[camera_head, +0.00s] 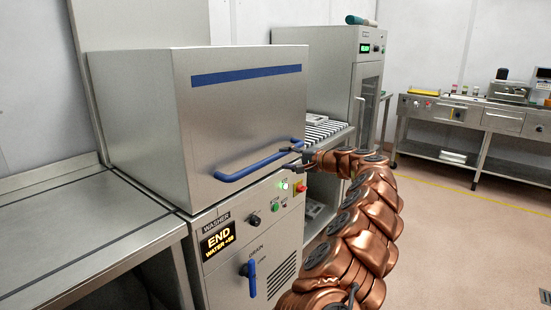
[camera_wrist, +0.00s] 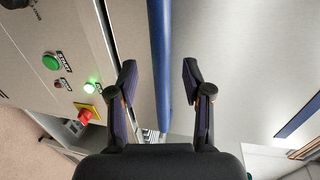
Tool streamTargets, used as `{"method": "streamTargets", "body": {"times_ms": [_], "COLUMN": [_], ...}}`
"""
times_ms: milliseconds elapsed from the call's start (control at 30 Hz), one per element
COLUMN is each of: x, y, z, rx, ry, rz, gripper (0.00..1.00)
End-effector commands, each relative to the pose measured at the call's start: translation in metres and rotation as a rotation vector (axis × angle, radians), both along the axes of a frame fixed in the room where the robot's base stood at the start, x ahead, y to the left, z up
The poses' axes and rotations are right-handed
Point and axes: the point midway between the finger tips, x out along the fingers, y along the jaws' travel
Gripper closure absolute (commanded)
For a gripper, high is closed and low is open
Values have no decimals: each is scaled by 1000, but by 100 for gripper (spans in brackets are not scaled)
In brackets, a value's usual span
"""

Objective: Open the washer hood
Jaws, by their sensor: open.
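The washer hood (camera_head: 240,115) is a large steel box with a blue stripe near its top; it is down on the washer body. Its blue bar handle (camera_head: 255,164) runs along the lower front edge. My gripper (camera_head: 291,158) is open at the handle's right end, reaching in from the right. In the wrist view the blue handle (camera_wrist: 159,40) runs lengthwise between the two spread fingers of my gripper (camera_wrist: 159,78), with a gap on each side. I cannot tell how deep the handle sits between them. The hood face (camera_wrist: 235,60) fills the right of that view.
Below the hood, the washer panel has a display (camera_head: 218,240) reading END, buttons, a red emergency stop (camera_head: 300,187) and a blue drain lever (camera_head: 251,278). A steel counter (camera_head: 75,240) adjoins at left. A roller track (camera_head: 325,128) and tall cabinet stand right. Floor at right is clear.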

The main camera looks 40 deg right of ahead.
Motion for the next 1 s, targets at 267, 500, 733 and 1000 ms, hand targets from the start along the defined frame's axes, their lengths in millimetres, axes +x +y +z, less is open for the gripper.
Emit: {"method": "streamTargets", "body": {"times_ms": [267, 500, 733, 1000], "x": [30, 46, 52, 52], "y": [9, 15, 16, 16], "z": [-6, -9, -11, -10], "rx": [-3, 0, 0, 0], "ry": [2, 0, 0, 0], "rz": [0, 1, 1, 1], "gripper": [50, 50, 50, 55]}}
